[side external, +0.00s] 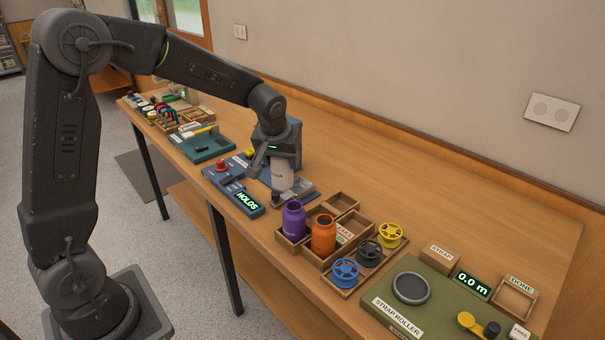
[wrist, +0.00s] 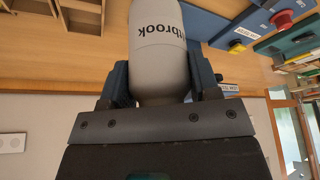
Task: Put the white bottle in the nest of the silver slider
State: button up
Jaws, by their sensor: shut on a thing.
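The white bottle (side external: 284,177) hangs or stands upright below my gripper (side external: 274,152) at the blue-grey station in the middle of the bench. In the wrist view, the bottle (wrist: 158,42) shows dark lettering ending in "tbrook", and the two fingers of my gripper (wrist: 161,86) are shut on it from both sides. The silver slider (side external: 303,187) shows as a flat grey metal part just right of the bottle's lower end. Its nest is hidden, and I cannot tell whether the bottle's base touches it.
A lit display (side external: 247,201) reads "HOLDS"; a red button (side external: 221,166) is behind it. Purple (side external: 293,220) and orange (side external: 323,234) bottles stand in a wooden tray close on the right. Spools and a green strap roller board (side external: 425,322) lie farther right. The bench's back strip is clear.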

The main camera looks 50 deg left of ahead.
jog(key=shift+s+a+r, duration=0.2)
jog(key=shift+a+r, duration=0.15)
jog(key=shift+a, duration=0.15)
jog(key=shift+a+r, duration=0.1)
jog(key=shift+a, duration=0.2)
jog(key=w+a+f, duration=0.3)
jog(key=w+f, duration=0.3)
jog(key=w, duration=0.3)
jog(key=shift+w+f, duration=0.2)
jog(key=shift+f, duration=0.05)
jog(key=shift+f, duration=0.25)
dwell(0.7)
jog(key=shift+f, duration=0.3)
jog(key=shift+f, duration=0.4)
dwell(0.3)
jog(key=shift+f, duration=0.35)
